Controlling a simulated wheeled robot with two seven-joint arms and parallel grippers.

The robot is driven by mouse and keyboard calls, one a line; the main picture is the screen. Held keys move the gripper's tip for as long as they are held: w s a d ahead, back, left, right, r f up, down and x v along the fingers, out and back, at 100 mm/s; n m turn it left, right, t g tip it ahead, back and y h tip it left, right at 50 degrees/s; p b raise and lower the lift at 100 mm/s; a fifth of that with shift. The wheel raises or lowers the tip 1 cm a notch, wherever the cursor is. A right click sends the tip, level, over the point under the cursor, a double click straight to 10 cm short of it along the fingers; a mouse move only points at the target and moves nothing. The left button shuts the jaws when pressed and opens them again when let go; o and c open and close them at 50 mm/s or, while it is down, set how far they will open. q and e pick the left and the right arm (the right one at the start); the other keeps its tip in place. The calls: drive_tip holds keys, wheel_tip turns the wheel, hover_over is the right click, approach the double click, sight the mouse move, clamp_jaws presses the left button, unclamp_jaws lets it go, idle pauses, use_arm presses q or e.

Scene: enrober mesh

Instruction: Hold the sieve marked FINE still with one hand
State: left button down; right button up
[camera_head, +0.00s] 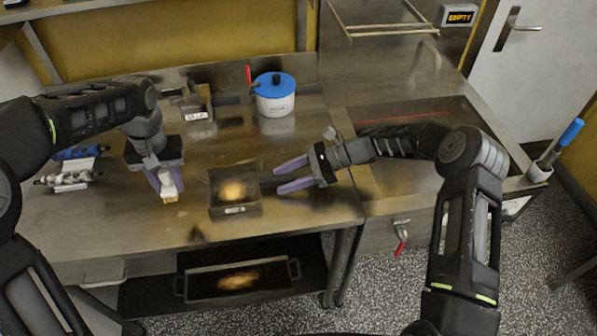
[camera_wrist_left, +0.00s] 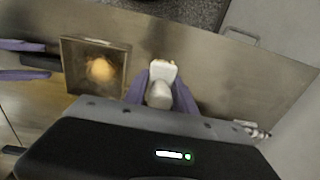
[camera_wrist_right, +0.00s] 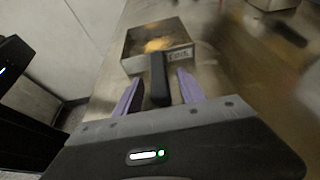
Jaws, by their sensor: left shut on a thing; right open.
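A square metal sieve (camera_head: 235,208) with a pale brown heap in it sits near the table's front edge. Its front label is too small to read in the head view and blurred in the right wrist view (camera_wrist_right: 178,54). Its dark handle (camera_wrist_right: 159,80) points toward my right gripper. My right gripper (camera_head: 278,181) is open, with its purple fingers on either side of the handle. My left gripper (camera_head: 166,186) is shut on a small white brush-like tool (camera_wrist_left: 160,88), left of the sieve and apart from it.
Another labelled metal box (camera_head: 198,108) stands at the back, left of a white pot with a blue lid (camera_head: 275,97). Metal-and-blue items (camera_head: 72,172) lie at the left. A tray (camera_head: 238,281) with a brown heap is on the lower shelf. Table front is mostly clear.

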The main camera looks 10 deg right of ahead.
drive_tip(key=shift+a+f, duration=0.1)
drive_tip(key=shift+a, duration=0.15)
drive_tip(key=shift+c, duration=0.6)
clamp_jaws()
idle(0.5)
